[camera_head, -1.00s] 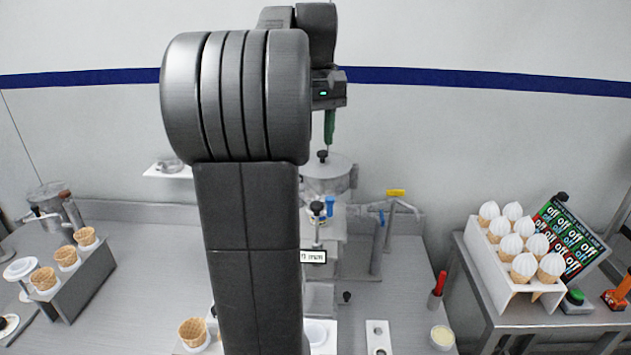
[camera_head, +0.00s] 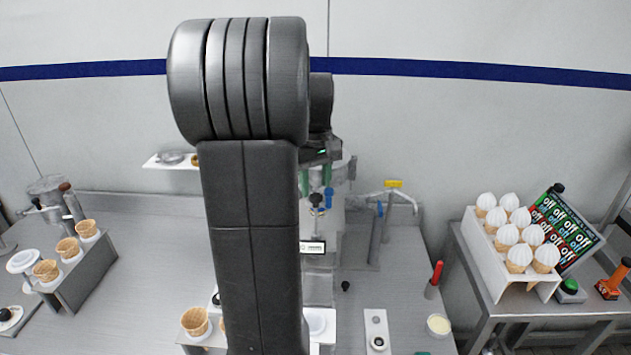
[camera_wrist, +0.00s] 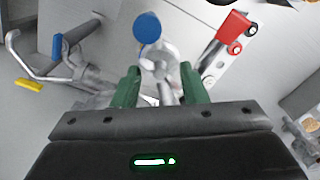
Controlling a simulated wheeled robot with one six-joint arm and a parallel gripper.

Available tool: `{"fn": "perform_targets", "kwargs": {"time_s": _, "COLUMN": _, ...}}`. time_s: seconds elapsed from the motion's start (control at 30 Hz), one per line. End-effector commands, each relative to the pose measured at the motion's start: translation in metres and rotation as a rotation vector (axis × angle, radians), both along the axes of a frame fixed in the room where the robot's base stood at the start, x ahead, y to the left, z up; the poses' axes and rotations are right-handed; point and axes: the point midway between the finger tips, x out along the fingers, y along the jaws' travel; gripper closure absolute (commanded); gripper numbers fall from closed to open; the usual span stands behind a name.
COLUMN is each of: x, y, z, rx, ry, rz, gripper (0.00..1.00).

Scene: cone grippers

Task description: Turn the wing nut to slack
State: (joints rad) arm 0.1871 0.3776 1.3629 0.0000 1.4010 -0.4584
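My gripper (camera_wrist: 159,70) points down with its two green fingers apart, and it also shows in the head view (camera_head: 316,178), partly behind my arm. A grey metal part (camera_wrist: 160,62) lies between and beyond the fingers in the wrist view; I cannot tell whether it is the wing nut or whether a finger touches it. A blue round knob (camera_wrist: 147,27) is just past the fingertips. In the head view the machine (camera_head: 322,255) stands below my gripper, and my arm hides its left side. I cannot make out the wing nut clearly in either view.
A bent pipe with a yellow handle (camera_head: 393,184) and a blue lever (camera_head: 379,209) stands right of the machine. A red lever (camera_wrist: 233,27) is right of the fingers in the wrist view. A cone rack (camera_head: 82,265) is left; a white rack (camera_head: 500,260) with filled cones is right.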

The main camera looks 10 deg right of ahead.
Motion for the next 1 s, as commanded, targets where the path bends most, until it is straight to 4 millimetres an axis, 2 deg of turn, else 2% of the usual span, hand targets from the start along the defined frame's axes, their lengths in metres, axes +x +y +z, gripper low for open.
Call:
{"fn": "perform_targets", "kwargs": {"time_s": 0.17, "x": 0.0, "y": 0.0, "z": 0.0, "rx": 0.0, "ry": 0.0, "rz": 0.0, "gripper": 0.61}}
{"fn": "perform_targets", "kwargs": {"time_s": 0.37, "x": 0.0, "y": 0.0, "z": 0.0002, "rx": 0.0, "ry": 0.0, "rz": 0.0, "gripper": 1.0}}
{"fn": "perform_targets", "kwargs": {"time_s": 1.0, "x": 0.0, "y": -0.0001, "z": 0.0006, "rx": 0.0, "ry": 0.0, "rz": 0.0, "gripper": 1.0}}
